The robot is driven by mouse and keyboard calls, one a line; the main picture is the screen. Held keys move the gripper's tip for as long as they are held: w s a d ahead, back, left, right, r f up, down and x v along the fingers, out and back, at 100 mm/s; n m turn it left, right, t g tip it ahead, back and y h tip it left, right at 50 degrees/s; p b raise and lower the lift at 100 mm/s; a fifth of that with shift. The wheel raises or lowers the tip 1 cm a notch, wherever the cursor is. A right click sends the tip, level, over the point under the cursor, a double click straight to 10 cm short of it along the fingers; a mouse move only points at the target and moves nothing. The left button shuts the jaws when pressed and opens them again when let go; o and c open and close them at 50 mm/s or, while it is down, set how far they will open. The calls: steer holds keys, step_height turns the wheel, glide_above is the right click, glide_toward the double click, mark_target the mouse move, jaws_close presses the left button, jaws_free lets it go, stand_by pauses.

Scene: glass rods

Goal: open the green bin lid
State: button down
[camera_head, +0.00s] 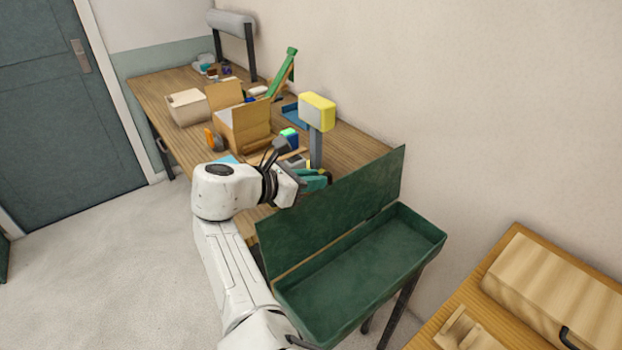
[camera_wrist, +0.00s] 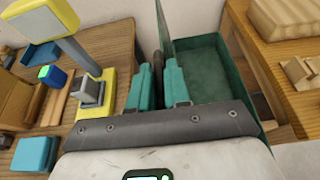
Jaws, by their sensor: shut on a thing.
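The green bin (camera_head: 368,262) stands at the end of the workbench, and its inside looks empty. Its lid (camera_head: 335,215) stands steeply raised along the bin's left side, so the bin is open. In the wrist view the lid (camera_wrist: 164,22) shows nearly edge-on, with the bin (camera_wrist: 214,75) to its right. My gripper (camera_head: 316,181) is at the lid's left face, partly hidden behind my wrist in the head view. In the wrist view my gripper (camera_wrist: 158,68) has its teal fingers on either side of a dark bar at the lid, which seems to be its handle.
The workbench (camera_head: 350,143) holds a yellow-headed post (camera_head: 317,112), an open cardboard box (camera_head: 243,125) and small items close to my gripper. A wooden table (camera_head: 490,285) with a large wooden block (camera_head: 560,290) stands right of the bin. The floor at left is clear.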

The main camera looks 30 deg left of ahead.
steer(key=shift+f, duration=0.15)
steer(key=c, duration=1.2)
jaws_free()
steer(key=shift+o, duration=0.2)
steer(key=v, duration=1.1)
steer(key=shift+w+a, duration=0.1)
